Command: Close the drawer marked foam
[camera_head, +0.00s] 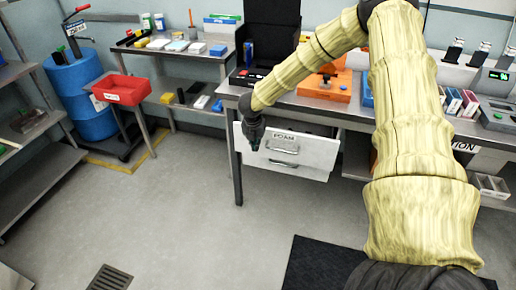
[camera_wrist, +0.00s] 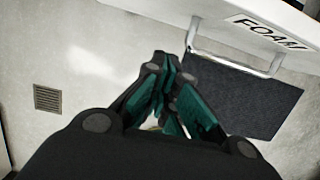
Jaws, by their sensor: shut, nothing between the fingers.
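In the wrist view, the FOAM label (camera_wrist: 268,33) and the metal bar handle (camera_wrist: 238,66) show at the upper right. My gripper (camera_head: 253,143) is in front of the drawer's left part. In the wrist view, my gripper (camera_wrist: 168,95) has its fingers together with nothing between them, to the left of and below the handle. Whether it touches the drawer front is unclear.
The workbench (camera_head: 228,98) carries an orange unit (camera_head: 325,86) and other items. A red bin (camera_head: 120,88) stands to the left. A dark mat (camera_head: 318,265) lies on the open grey floor, near a drain grate (camera_head: 110,279).

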